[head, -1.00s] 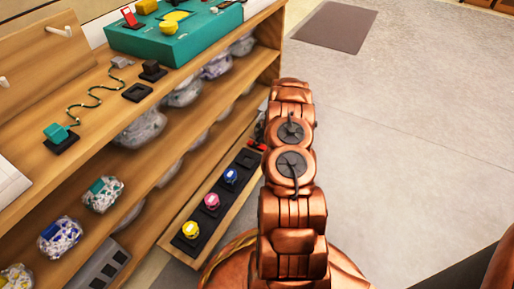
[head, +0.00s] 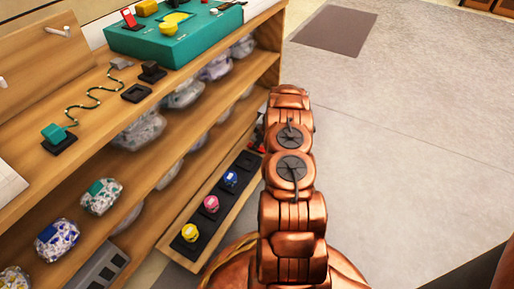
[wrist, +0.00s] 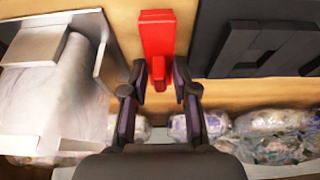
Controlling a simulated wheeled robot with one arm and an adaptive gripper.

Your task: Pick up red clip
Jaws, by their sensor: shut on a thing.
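The red clip (wrist: 158,32) is a red block with a narrower lower end, at the top middle of the wrist view. My gripper (wrist: 160,76) has its two dark fingers on either side of the clip's narrow end, shut on it. In the head view my copper arm hides most of the gripper. A small bit of red shows at the arm's left edge there, beside the low shelf.
A black tray (head: 204,226) on the lowest shelf holds yellow, pink and blue pieces; its far slot looks empty. Bagged goods line the shelves (head: 150,205). A teal box (head: 180,42) stands on top. The floor (head: 420,130) at right is clear.

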